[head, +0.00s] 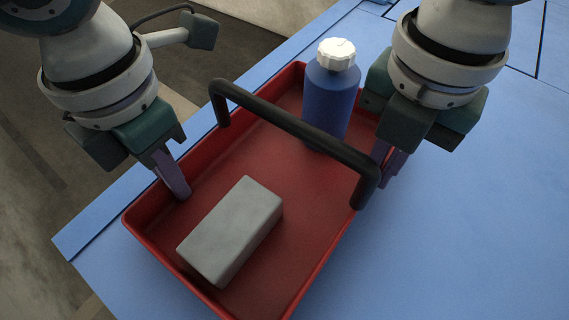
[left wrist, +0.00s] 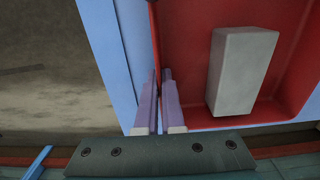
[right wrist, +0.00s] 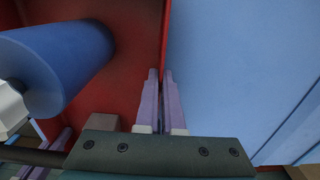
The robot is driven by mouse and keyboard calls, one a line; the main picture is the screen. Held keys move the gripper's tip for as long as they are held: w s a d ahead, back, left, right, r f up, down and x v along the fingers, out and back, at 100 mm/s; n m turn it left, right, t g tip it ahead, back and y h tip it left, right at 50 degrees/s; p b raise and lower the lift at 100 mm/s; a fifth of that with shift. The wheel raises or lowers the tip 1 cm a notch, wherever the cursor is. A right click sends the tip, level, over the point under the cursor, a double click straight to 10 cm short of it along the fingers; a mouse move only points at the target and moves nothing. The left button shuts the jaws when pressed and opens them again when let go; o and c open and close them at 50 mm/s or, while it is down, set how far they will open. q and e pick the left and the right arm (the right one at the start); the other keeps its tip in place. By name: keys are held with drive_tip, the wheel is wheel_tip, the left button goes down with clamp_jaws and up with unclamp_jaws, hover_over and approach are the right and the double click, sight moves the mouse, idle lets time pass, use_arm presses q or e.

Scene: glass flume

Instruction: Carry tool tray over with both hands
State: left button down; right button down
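The red tool tray (head: 225,165) lies across the middle of the head view, with a black handle (head: 290,122) arching over it. A grey block (head: 232,232) lies in its near part, and a blue bottle (head: 328,97) with a white cap stands in its far part. My left gripper (head: 177,187) is at the tray's left wall; in the left wrist view its fingers (left wrist: 160,76) are closed with the wall between them. My right gripper (head: 384,170) is at the right wall, partly behind the handle; in the right wrist view its fingers (right wrist: 160,76) pinch that wall.
A blue tabletop (head: 450,240) spreads under and to the right of the tray, clear on the right. Its left edge runs close beside the tray, with brown floor (head: 40,150) beyond. I cannot tell whether the tray touches the tabletop.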

use_arm(q)
drive_tip(key=shift+r, duration=0.2)
use_arm(e)
drive_tip(key=shift+r, duration=0.2)
